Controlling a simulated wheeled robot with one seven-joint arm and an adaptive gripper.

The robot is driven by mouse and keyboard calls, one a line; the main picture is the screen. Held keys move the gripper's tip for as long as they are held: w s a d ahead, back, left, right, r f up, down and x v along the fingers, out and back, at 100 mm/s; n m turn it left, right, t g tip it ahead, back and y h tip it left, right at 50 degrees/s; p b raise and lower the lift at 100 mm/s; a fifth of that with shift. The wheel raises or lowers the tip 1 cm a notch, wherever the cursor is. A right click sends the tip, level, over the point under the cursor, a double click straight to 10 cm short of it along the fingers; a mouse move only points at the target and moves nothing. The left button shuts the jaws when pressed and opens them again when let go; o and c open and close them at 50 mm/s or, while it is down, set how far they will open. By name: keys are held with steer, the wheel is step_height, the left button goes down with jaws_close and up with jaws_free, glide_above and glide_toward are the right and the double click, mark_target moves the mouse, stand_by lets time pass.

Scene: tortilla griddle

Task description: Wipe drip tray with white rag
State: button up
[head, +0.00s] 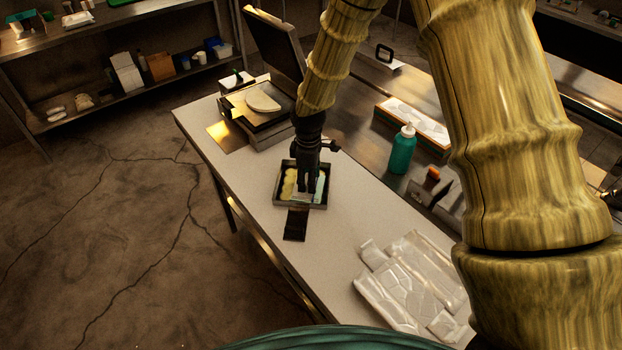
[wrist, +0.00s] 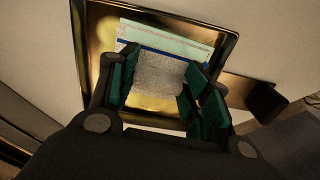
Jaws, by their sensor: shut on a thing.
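The drip tray (head: 284,204) is a shallow dark metal pan on the pale worktop, with its black handle (head: 296,224) toward the front edge. In the wrist view the drip tray (wrist: 233,38) looks brassy, with yellowish patches on its floor. My gripper (head: 308,186) reaches down into it. In the wrist view my gripper (wrist: 158,78) has its green fingers closed on a pale, textured part of the white rag (wrist: 157,68). A flat part with a blue stripe and a thin reddish line lies beyond the fingers in the tray. The fingers hide part of the rag and floor.
A griddle (head: 277,132) with raised lid and a pale round tortilla (head: 263,102) stands behind the tray. A teal bottle (head: 402,151) and a shallow box (head: 413,126) are to the right. Clear plastic packs (head: 410,285) lie front right. Worktop left of the tray is clear.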

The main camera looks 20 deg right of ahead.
steer(key=shift+s+d+f+p, duration=0.15)
steer(key=shift+s+d, duration=0.25)
steer(key=shift+d, duration=0.3)
steer(key=shift+s+d+r+p, duration=0.1)
steer(key=shift+s+d, duration=0.25)
steer(key=shift+d, duration=0.3)
steer(key=shift+s+d+f+p, duration=0.15)
steer(key=shift+s+d, duration=0.25)
steer(key=shift+d, duration=0.3)
steer(key=shift+a, duration=0.1)
steer(key=o, duration=0.7)
steer(key=shift+w, duration=0.15)
steer(key=shift+r+p, duration=0.35)
steer(key=shift+r, duration=0.15)
